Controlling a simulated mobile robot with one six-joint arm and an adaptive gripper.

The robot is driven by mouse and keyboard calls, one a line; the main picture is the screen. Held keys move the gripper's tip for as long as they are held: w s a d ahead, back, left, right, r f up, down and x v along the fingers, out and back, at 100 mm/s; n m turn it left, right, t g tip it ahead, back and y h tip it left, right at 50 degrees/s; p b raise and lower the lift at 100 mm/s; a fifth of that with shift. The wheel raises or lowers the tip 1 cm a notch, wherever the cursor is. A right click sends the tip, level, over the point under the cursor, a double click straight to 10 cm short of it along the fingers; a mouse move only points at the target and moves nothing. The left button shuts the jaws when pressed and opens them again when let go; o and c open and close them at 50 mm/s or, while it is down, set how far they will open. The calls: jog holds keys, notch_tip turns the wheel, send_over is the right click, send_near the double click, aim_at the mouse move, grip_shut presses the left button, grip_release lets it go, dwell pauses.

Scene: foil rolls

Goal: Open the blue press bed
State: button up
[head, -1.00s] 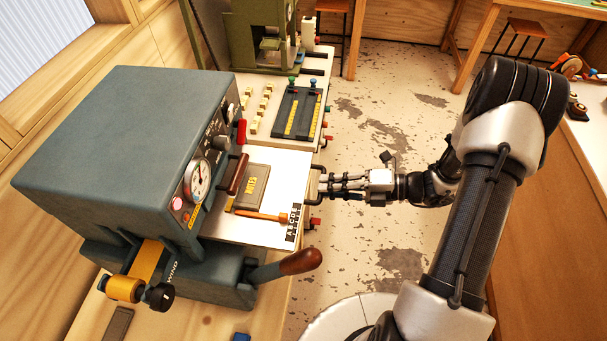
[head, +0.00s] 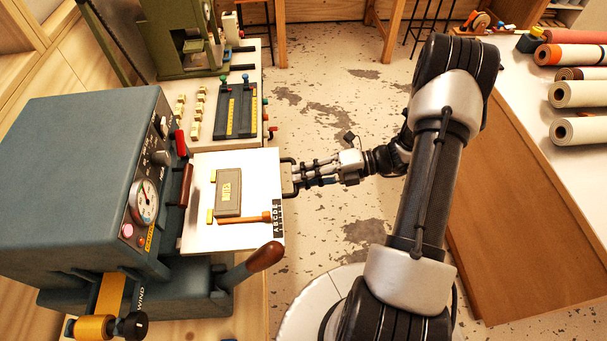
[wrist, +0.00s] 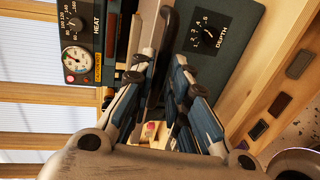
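The blue press (head: 75,165) stands at the left. Its pale bed (head: 245,172) sticks out from under the head toward the right.
A lever with a brown grip (head: 265,256) juts out below the bed. A green machine (head: 180,40) and a slotted dark panel (head: 237,108) stand behind. Bare floor (head: 335,110) lies right of the bed. A counter with several rolls (head: 580,95) is at the right.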

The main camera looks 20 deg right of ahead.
jog(key=shift+o, duration=1.3)
jog(key=v, duration=1.2)
jog(key=shift+w, duration=0.1)
